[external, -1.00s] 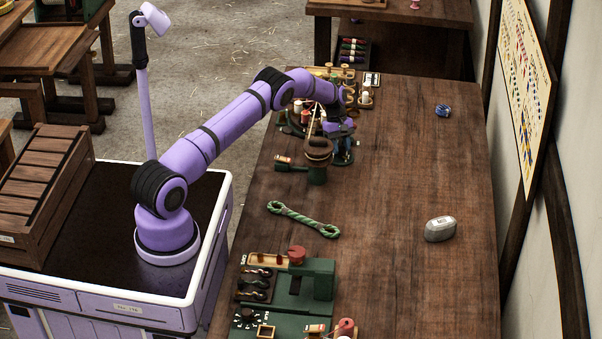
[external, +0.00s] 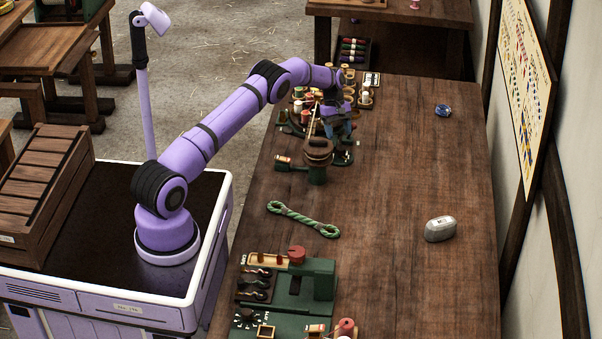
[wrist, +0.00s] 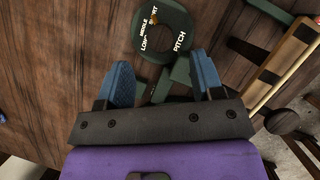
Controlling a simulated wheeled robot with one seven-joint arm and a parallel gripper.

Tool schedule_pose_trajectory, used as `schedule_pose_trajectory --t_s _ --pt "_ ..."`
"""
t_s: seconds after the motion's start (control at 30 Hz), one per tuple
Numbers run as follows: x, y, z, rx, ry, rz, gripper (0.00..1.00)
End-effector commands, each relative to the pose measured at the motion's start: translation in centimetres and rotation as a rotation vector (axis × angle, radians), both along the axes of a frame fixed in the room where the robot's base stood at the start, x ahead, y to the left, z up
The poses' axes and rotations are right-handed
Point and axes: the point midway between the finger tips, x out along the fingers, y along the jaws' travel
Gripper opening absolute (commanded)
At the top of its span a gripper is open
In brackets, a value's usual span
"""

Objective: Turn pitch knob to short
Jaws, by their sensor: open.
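Whether the centre is a raised knob is unclear. My gripper (wrist: 163,72) is open, its blue fingers apart below the disc in the picture, with nothing between them but a green part of the fixture (wrist: 163,85). In the external view my gripper (external: 337,124) is over the green rope-making fixture (external: 318,170), and the dial is too small to read there.
A yellow-wood bar (wrist: 285,60) lies right of the dial in the wrist view. Spools (external: 300,107) crowd the table's far left. A green twisted rope piece (external: 303,218), a grey weight (external: 440,228) and a green machine (external: 318,280) stand nearer. The right tabletop is mostly clear.

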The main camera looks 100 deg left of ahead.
Motion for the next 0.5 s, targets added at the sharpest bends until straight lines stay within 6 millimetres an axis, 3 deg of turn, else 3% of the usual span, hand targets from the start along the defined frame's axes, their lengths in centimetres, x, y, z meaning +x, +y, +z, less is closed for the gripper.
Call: schedule_pose_trajectory --t_s 0.2,0.5 --pt "-0.7 1.3 3.3 0.002 -0.001 0.001 0.61" --pt "-1.0 1.7 4.7 0.000 0.000 0.001 0.61"
